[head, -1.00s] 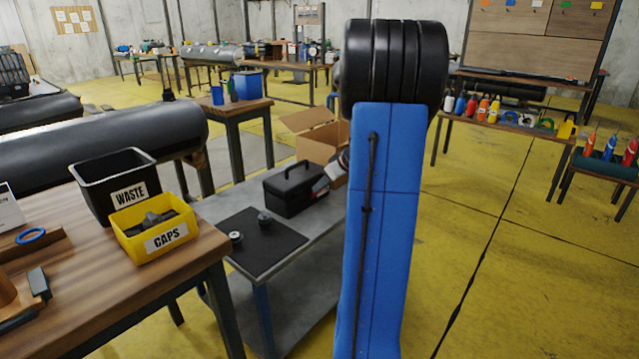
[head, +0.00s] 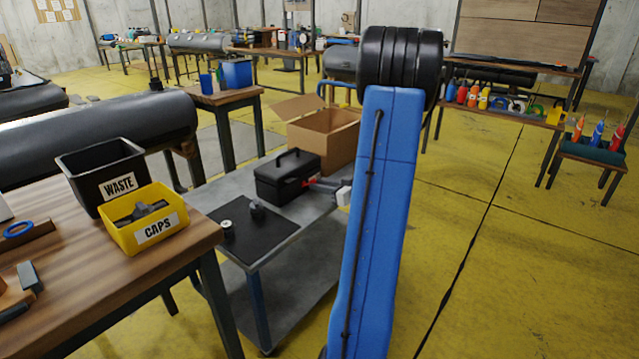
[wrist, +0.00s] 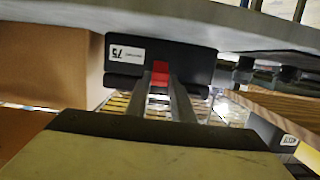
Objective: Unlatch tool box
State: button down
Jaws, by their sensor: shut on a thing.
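The black tool box (head: 284,182) with a top handle stands on the grey cart, its lid down. It shows from close up in the wrist view (wrist: 190,60), with a white label on its face. My gripper (head: 312,183) is at the tool box's right front side. Its two fingers are shut on the red latch (wrist: 159,76), at the face of the tool box. In the head view a little red shows at the fingertips. The latch's exact angle is hard to tell.
An open cardboard box (head: 325,135) stands just behind the tool box on the cart (head: 215,190). A black mat (head: 240,235) with two small round parts lies in front. A yellow caps bin (head: 145,218) and a black waste bin (head: 100,172) stand on the wooden table at left.

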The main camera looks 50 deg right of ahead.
jog(key=shift+s+f+t, duration=0.1)
jog(key=shift+f+t, duration=0.2)
jog(key=shift+t, duration=0.1)
dwell(0.3)
jog(key=c, duration=1.5)
grip_release()
jog(key=s, duration=0.5)
jog(key=s+d+r, duration=0.1)
jog(key=s, duration=0.5)
jog(key=s+r, duration=0.1)
jog(key=s, duration=0.5)
jog(key=shift+s+d, duration=0.1)
jog(key=shift+d, duration=0.05)
